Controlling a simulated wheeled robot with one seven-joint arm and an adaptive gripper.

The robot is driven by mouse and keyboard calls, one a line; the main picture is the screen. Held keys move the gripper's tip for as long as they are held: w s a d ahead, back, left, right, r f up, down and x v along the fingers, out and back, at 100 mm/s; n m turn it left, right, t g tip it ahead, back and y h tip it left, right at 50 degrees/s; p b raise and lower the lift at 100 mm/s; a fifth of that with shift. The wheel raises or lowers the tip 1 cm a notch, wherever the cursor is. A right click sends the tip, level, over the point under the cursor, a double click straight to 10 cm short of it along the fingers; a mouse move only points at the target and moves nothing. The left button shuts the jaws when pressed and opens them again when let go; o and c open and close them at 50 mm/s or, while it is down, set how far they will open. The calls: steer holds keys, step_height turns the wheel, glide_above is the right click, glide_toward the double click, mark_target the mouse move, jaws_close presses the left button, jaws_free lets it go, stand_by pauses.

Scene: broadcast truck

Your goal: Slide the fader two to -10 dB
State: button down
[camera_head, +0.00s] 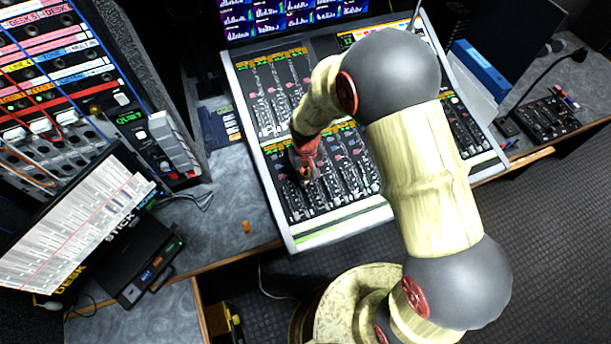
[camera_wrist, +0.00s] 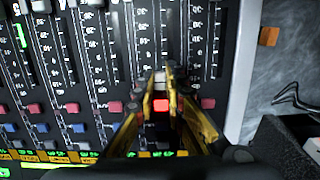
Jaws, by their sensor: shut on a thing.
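The printed dB scales appear upside down and are too blurred to read surely. In the head view, my gripper (camera_head: 304,181) is low over the console's near left fader bank, its tips unclear.
A small orange object (camera_head: 246,226) lies on the grey desk left of the console. A rack with cables (camera_head: 60,90) stands at left; a small control panel (camera_head: 548,115) sits right.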

mark_target(311, 196)
steer(key=s, duration=0.1)
steer(key=s+d, duration=0.1)
steer(key=s, duration=0.3)
steer(key=shift+d+f+p, duration=0.2)
steer(key=shift+f+p, duration=0.1)
steer(key=shift+f, duration=0.05)
steer(key=c, duration=1.9)
jaws_free()
steer(key=shift+o, duration=0.3)
step_height(311, 196, up, 12)
